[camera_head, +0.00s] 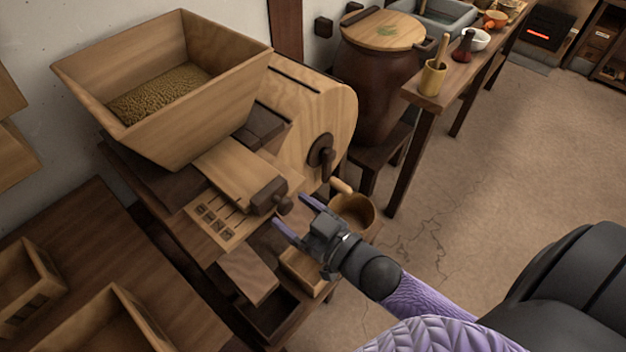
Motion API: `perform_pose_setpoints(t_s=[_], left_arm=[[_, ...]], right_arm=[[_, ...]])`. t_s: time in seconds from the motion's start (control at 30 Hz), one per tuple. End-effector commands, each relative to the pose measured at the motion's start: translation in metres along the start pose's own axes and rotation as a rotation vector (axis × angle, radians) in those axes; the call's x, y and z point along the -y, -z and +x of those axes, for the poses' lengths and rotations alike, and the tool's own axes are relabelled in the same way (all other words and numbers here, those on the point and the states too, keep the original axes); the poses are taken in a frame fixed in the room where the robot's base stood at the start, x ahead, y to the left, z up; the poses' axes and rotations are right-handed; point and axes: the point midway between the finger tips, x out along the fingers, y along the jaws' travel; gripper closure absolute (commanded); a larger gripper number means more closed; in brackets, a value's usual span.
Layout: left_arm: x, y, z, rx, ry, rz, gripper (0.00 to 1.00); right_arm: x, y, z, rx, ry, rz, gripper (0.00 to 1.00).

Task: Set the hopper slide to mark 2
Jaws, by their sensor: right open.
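The wooden hopper (200,125) stands at upper left with grain (165,92) inside. Below its mouth is the hopper slide (232,170), a pale board ending in a dark block (268,195) with a round knob (285,204). Beside and below it is a pale scale strip (217,225) with several dark marks and slots; the mark numbers are too small to read. My right gripper (289,210) is open, its lilac fingertips on either side of the knob or just short of it. I cannot tell whether they touch it. My left gripper is out of view.
A round wooden mill housing (310,120) with a dark crank (322,155) stands just behind the slide. Small drawers (250,272) sit below. Open floor (470,190) lies to the right.

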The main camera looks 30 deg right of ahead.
Motion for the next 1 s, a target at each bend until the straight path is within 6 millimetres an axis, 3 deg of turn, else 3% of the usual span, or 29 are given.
perform_pose_setpoints(t_s=[0.2,0.3,0.83,0.87,0.93,0.97,1.0], left_arm=[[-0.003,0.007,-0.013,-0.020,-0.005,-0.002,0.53],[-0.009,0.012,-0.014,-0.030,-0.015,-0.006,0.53],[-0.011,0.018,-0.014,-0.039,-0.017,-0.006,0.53],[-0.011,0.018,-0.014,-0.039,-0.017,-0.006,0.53],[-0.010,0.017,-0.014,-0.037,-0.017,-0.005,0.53],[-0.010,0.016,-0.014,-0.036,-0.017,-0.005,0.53],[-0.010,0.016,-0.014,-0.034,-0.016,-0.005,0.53]], right_arm=[[0.000,0.002,-0.052,0.005,0.000,0.000,0.19],[0.000,0.001,-0.066,0.002,0.000,0.000,0.19],[-0.001,-0.004,-0.073,0.014,-0.005,0.000,0.19],[-0.002,-0.012,-0.074,0.038,-0.014,0.000,0.19],[-0.008,-0.048,-0.080,0.154,-0.055,-0.001,0.19],[-0.012,-0.071,-0.086,0.231,-0.079,-0.002,0.19],[-0.014,-0.107,-0.099,0.357,-0.112,0.001,0.19]])
